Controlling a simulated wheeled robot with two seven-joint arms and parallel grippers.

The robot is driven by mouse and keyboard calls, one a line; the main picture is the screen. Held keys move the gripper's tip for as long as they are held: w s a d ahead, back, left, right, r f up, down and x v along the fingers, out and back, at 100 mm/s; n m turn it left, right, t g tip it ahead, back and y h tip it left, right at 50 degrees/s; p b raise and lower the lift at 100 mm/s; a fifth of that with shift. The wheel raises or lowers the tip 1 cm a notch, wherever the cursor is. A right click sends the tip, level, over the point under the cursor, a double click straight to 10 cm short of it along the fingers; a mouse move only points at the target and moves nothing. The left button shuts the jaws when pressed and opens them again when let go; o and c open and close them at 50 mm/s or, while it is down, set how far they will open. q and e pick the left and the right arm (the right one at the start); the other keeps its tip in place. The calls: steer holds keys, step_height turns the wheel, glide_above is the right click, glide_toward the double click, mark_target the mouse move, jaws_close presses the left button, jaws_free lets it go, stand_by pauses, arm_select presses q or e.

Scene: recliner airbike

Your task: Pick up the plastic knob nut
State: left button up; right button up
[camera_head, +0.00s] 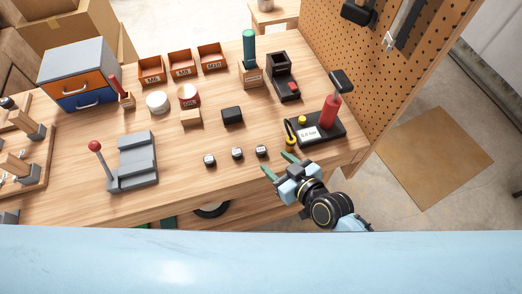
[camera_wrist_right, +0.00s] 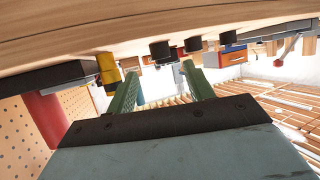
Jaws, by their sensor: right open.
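Three small dark pieces stand in a row near the table's front edge: a left one (camera_head: 209,160), a middle one (camera_head: 237,153) and a right one (camera_head: 261,150). They look like small nuts or knobs with pale tops; I cannot tell which is the plastic knob nut. My right gripper (camera_head: 279,165) is open and empty at the front edge, just in front and right of the right piece. In the right wrist view, tipped over, its green fingers (camera_wrist_right: 160,84) are apart, with dark pieces (camera_wrist_right: 160,50) beyond them. My left gripper is not in view.
A black-based red press (camera_head: 330,113) with a yellow-handled tool (camera_head: 290,132) stands right of the pieces. A black block (camera_head: 232,116) lies behind them. A grey lever fixture (camera_head: 135,160) is to the left. A pegboard (camera_head: 365,60) rises at the right.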

mark_target(262, 149)
steer(key=x, duration=0.6)
steer(key=b+x, duration=0.1)
steer(key=x, duration=0.1)
steer(key=shift+w+a+r, duration=0.1)
steer(key=shift+a+r, duration=0.05)
steer(key=shift+r, duration=0.1)
steer(key=c, duration=1)
step_height(262, 149, up, 9)
steer(key=p, duration=0.3)
steer(key=shift+r, duration=0.55)
